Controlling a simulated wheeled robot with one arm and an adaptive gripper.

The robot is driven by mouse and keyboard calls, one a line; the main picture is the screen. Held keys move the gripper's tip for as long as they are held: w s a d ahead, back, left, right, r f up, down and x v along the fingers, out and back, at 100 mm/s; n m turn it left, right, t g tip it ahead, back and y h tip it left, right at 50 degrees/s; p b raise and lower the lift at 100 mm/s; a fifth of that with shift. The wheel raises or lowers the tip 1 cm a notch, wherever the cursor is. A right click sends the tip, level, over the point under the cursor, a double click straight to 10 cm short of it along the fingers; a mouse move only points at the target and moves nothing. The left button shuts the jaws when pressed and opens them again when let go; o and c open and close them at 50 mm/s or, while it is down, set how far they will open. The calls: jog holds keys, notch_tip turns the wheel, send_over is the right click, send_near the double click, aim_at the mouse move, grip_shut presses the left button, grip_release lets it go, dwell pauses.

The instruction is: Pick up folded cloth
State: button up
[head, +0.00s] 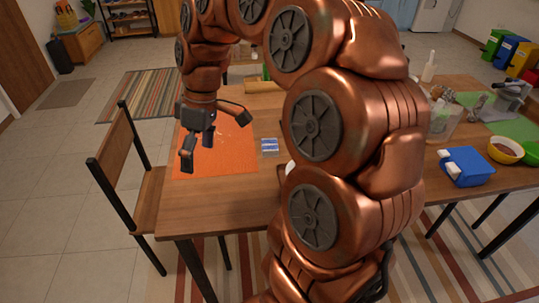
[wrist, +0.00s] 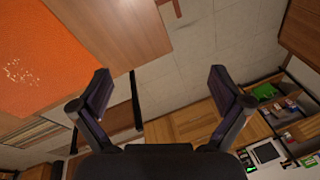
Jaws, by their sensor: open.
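A small blue-and-white striped bundle (head: 269,147), which looks like the folded cloth, lies on the wooden table just right of the orange mat's edge. My gripper (head: 197,145) is open and empty above the orange mat, left of the bundle and apart from it. In the wrist view my gripper's two fingers (wrist: 160,95) are spread wide with nothing between them. The bundle does not show in the wrist view.
The orange mat (head: 215,160) bears white specks; it also shows in the wrist view (wrist: 35,60). A wooden chair (head: 115,150) stands at the table's left. A blue container (head: 467,166) and yellow bowl (head: 506,150) are on the right. My arm hides the table's middle.

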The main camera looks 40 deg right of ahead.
jog(key=w+d+f+n+t+b, duration=0.1)
jog(key=w+d+f+n+b, duration=0.2)
jog(key=w+d, duration=0.45)
jog(key=t+b, duration=0.2)
jog(key=b, duration=0.4)
send_over(270, 144)
jog(key=s+d, duration=0.1)
jog(key=d, duration=0.1)
notch_tip(270, 144, down, 11)
jog(key=shift+s+r, duration=0.1)
jog(key=shift+s, duration=0.05)
jog(key=shift+x, duration=3.85)
jog(key=shift+s, duration=0.15)
jog(key=shift+c, duration=0.2)
jog(key=c, duration=0.9)
